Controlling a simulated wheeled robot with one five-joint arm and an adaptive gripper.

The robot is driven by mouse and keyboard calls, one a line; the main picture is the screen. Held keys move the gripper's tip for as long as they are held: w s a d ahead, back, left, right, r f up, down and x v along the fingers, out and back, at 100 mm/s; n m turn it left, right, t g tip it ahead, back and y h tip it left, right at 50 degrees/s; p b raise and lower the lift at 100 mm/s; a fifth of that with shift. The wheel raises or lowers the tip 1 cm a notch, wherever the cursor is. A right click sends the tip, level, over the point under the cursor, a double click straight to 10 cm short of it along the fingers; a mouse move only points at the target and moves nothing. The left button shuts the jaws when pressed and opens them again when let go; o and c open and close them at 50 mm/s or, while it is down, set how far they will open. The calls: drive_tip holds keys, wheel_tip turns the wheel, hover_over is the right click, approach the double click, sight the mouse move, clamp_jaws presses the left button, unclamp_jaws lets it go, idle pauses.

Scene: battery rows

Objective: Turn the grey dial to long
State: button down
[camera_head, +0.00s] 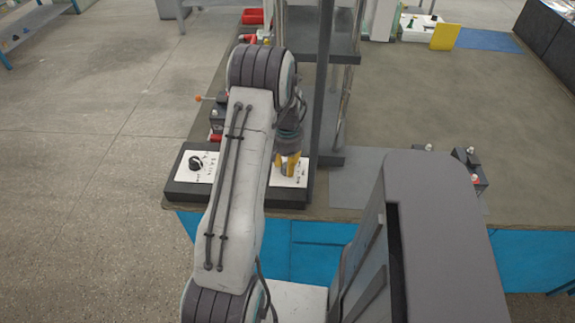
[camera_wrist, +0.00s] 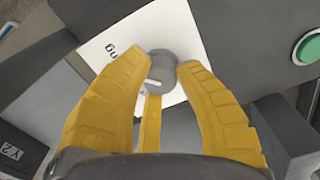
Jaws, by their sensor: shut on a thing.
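The grey dial (camera_wrist: 161,62) sits on a white label plate (camera_wrist: 190,28) in the wrist view. A small pale mark shows on its near side. My gripper (camera_wrist: 162,72) has its yellow fingers on both sides of the dial and is shut on it. Black lettering on the plate is partly hidden by the left finger, so I cannot read which word the mark faces. In the head view my gripper (camera_head: 289,164) points down at the right-hand white plate (camera_head: 302,172), and the dial is hidden by the fingers.
A black dial (camera_head: 196,163) on another white plate stands left of my arm. A green button (camera_wrist: 309,48) is at the right in the wrist view. A dark post (camera_head: 321,110) rises close right of my gripper. Battery-like blocks (camera_head: 468,168) stand farther right on the table.

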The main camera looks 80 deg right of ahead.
drive_tip(key=shift+d, duration=0.1)
drive_tip(key=c, duration=0.9)
unclamp_jaws()
drive_tip(key=shift+o, duration=0.2)
wheel_tip(320, 180, up, 12)
idle(0.5)
